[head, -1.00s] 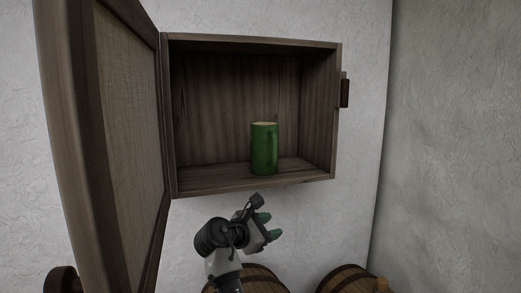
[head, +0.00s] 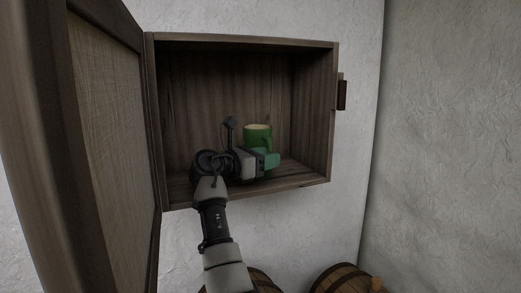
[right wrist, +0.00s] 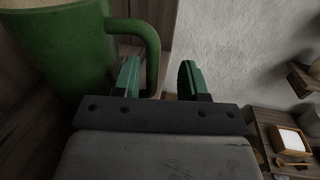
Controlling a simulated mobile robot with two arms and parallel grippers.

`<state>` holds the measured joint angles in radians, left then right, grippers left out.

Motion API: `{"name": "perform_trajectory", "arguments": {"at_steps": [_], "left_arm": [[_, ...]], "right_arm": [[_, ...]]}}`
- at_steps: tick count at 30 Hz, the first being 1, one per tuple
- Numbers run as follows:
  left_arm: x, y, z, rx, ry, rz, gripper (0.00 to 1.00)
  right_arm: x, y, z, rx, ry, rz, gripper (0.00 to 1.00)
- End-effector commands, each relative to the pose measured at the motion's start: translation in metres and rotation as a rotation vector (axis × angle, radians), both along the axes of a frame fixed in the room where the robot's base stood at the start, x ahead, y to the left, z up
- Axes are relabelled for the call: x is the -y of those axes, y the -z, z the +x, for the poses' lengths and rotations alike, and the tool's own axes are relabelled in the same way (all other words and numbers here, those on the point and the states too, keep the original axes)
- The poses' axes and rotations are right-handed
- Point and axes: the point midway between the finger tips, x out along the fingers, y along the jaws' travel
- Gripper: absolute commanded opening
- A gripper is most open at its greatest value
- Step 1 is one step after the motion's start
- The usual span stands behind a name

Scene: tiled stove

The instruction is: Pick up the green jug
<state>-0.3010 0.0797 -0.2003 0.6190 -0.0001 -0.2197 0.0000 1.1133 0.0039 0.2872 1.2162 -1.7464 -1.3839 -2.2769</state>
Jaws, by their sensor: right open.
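The green jug (head: 258,134) stands upright on the floor of the open wall cabinet (head: 250,41). My right gripper (head: 270,160) is in front of the jug and hides its lower part. In the right wrist view the jug (right wrist: 62,45) fills the upper left, and its handle (right wrist: 153,55) reaches right toward the fingers. The right gripper (right wrist: 163,82) is open there, with its left finger close by the handle. I cannot tell whether they touch. My left gripper is not in view.
The cabinet door (head: 112,130) stands open on the left. Barrels (head: 345,277) stand below the cabinet. The cabinet's right side is empty. A small table (right wrist: 280,130) with a few items shows at the right of the right wrist view.

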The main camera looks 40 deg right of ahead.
Motion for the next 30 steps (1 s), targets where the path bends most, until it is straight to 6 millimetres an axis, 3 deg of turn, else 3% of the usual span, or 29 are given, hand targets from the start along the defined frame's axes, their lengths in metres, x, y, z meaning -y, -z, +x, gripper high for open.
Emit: {"name": "perform_trajectory", "arguments": {"at_steps": [3,10,19,30], "left_arm": [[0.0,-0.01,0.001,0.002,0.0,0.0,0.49],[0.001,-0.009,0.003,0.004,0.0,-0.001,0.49],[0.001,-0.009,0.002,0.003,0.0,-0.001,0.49],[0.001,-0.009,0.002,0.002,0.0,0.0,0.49]], "right_arm": [[0.016,-0.002,-0.002,-0.002,0.0,0.0,0.43],[0.018,0.001,-0.002,0.0,-0.001,-0.001,0.43],[0.018,0.0,-0.002,0.0,-0.001,0.0,0.0],[0.018,-0.001,-0.002,0.004,-0.002,-0.003,0.0]]}}
